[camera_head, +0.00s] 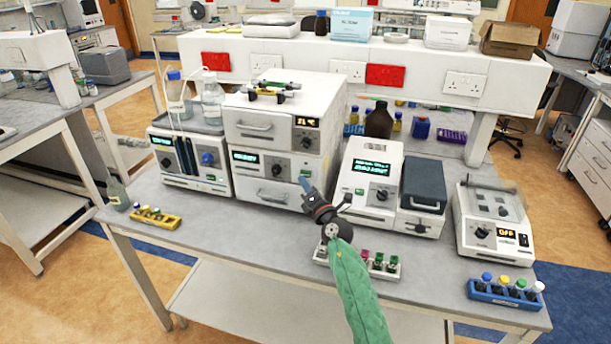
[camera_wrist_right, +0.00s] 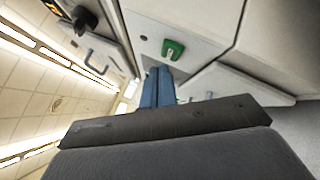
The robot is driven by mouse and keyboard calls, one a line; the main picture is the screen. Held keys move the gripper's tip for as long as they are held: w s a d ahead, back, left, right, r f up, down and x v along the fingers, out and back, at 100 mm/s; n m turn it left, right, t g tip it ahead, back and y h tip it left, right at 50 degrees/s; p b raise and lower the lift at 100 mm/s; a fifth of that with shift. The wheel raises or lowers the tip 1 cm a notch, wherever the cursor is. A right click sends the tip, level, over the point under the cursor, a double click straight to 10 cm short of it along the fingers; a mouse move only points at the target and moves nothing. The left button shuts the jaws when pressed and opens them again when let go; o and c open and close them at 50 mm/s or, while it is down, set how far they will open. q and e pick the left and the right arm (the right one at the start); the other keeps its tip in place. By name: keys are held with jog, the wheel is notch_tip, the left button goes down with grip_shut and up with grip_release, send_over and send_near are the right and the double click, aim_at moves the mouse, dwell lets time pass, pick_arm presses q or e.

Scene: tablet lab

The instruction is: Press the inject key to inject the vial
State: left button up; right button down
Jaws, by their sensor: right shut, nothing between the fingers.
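My right gripper (camera_head: 305,184) is shut and empty, its blue fingers together in front of the instrument stack (camera_head: 238,125). The fingers also show in the right wrist view (camera_wrist_right: 156,84), pointing toward a pale panel. A green key (camera_wrist_right: 173,49), which looks like the inject key, sits on that panel just beyond and to the right of the fingertips. They look apart from it; the exact gap is hard to tell. In the head view the green key (camera_head: 306,173) shows just above the fingertips. My left gripper is not in view. I cannot tell where the vial is.
A white rack of vials (camera_head: 394,274) stands partly behind my right arm. A white instrument (camera_head: 368,170) with a dark-lidded unit (camera_head: 424,184) stands right of the gripper. A yellow rack (camera_head: 168,222) and a blue rack (camera_head: 478,293) stand near the bench's front.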

jog(key=shift+w+d, duration=0.1)
jog(key=shift+w, duration=0.4)
jog(key=shift+w+d, duration=0.1)
jog(key=shift+w, duration=0.1)
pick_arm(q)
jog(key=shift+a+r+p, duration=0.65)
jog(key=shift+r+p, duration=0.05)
pick_arm(e)
jog(key=shift+s+a, duration=0.2)
jog(key=shift+s, duration=0.55)
dwell(1.4)
